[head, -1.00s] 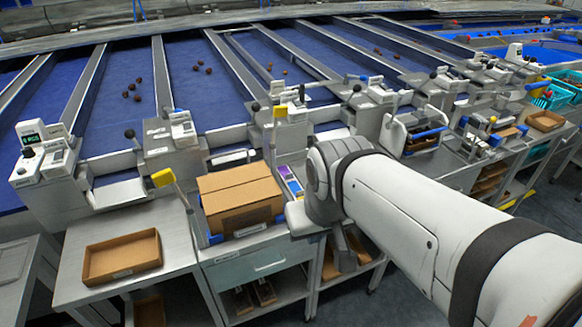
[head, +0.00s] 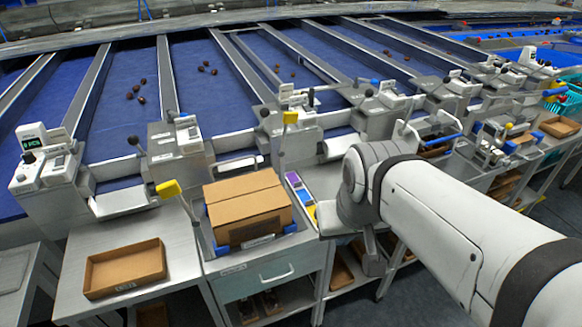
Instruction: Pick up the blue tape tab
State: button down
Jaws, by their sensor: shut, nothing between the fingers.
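A narrow strip of coloured tabs lies on the bench just right of the cardboard box (head: 246,205). It has a purple tab (head: 293,179) at the far end, a blue tab (head: 303,196) in the middle and a yellow tab (head: 312,213) at the near end. The tabs are small, so their edges are hard to make out. My arm crosses from the lower right, and its wrist end is just right of the strip. My gripper's fingers do not show; the arm's bulk hides that area.
The closed cardboard box stands left of the strip, with blue corner holders. An empty brown tray (head: 124,270) lies on the left bench. Yellow-tipped levers (head: 168,189) and grey machine heads (head: 180,150) line the back. Blue belts beyond carry several dates.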

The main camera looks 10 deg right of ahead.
aim_at(303, 194)
jog(key=i, duration=0.85)
jog(key=z, duration=0.05)
